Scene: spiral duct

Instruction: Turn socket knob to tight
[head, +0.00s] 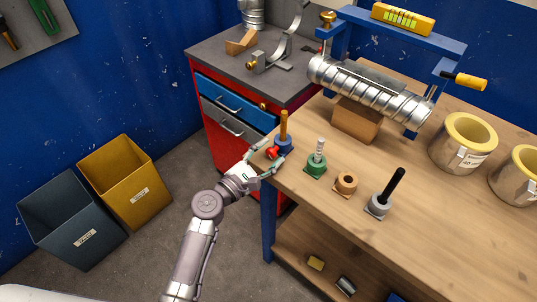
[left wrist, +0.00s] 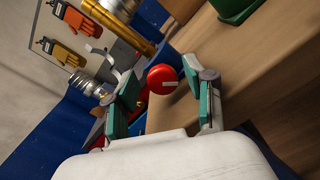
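The socket (head: 283,147) is a blue block at the left corner of the workbench, with an orange-brown rod (head: 283,124) standing in it. Its red knob (head: 272,152) faces my left arm. In the left wrist view the knob (left wrist: 162,79) is a round red disc with a pale mark at its right side. My left gripper (head: 271,155) is at the knob with its fingers spread to either side. In the wrist view, the left gripper (left wrist: 160,85) shows small gaps between the fingers and the knob, so it appears open. My right gripper is out of view.
A spiral duct (head: 370,90) lies behind. A red tool cabinet (head: 228,147) stands close behind the gripper.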

